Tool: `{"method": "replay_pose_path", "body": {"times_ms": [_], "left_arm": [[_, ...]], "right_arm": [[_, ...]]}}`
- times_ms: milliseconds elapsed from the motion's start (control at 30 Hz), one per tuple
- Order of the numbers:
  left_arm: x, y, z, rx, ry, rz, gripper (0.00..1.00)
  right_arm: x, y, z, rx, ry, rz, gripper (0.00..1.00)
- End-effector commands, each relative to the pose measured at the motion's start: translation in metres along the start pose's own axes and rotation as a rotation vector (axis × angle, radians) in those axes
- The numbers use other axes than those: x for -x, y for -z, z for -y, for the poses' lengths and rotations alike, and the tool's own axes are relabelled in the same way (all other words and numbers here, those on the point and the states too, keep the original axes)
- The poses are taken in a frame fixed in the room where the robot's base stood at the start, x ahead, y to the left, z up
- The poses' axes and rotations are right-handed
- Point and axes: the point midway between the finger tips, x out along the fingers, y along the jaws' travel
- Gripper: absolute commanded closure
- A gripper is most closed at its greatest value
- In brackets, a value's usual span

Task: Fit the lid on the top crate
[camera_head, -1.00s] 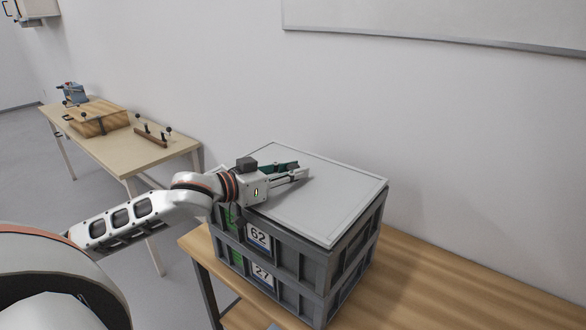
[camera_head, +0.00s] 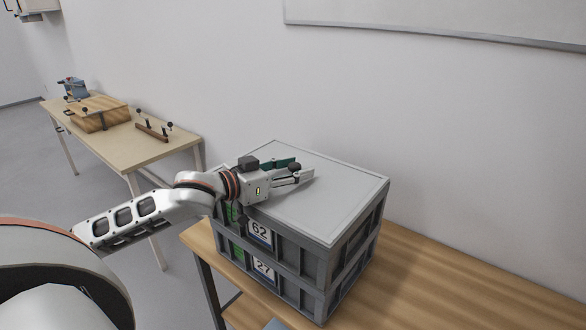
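The light grey lid (camera_head: 325,200) lies flat over the top crate (camera_head: 290,249), which is dark grey with a label reading 62. Its edges look lined up with the crate's rim along the near and right sides; the left corner is partly hidden by my arm. The top crate stands squarely on a matching crate (camera_head: 292,288) labelled 27. My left gripper (camera_head: 305,168) reaches in from the left, low over the lid's left part. Its fingers look apart with nothing between them; whether they touch the lid is unclear. My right gripper is out of view.
The crates stand on a wooden table (camera_head: 440,285), with bare top to the right. A second workbench (camera_head: 125,150) at the left back holds a wooden box (camera_head: 100,116), a clamp-like fixture (camera_head: 153,131) and a blue tool (camera_head: 75,88). A wall stands behind.

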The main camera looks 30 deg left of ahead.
Motion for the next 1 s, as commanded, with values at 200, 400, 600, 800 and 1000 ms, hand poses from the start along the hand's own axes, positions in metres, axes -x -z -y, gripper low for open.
{"method": "replay_pose_path", "body": {"times_ms": [200, 400, 600, 800, 1000], "left_arm": [[0.007, -0.001, 0.000, 0.000, 0.000, 0.002, 0.59], [0.025, -0.002, 0.000, -0.001, 0.000, 0.004, 0.59], [0.044, -0.001, 0.000, 0.001, -0.001, 0.002, 0.59], [0.062, -0.001, 0.000, 0.002, -0.001, 0.001, 0.59], [0.080, -0.001, 0.000, 0.003, 0.000, 0.001, 0.59]], "right_arm": [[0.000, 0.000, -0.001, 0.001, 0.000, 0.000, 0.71], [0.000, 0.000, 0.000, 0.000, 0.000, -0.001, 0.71], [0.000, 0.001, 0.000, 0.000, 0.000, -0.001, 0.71], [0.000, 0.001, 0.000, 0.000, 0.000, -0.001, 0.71], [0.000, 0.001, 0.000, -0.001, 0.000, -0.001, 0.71]]}}
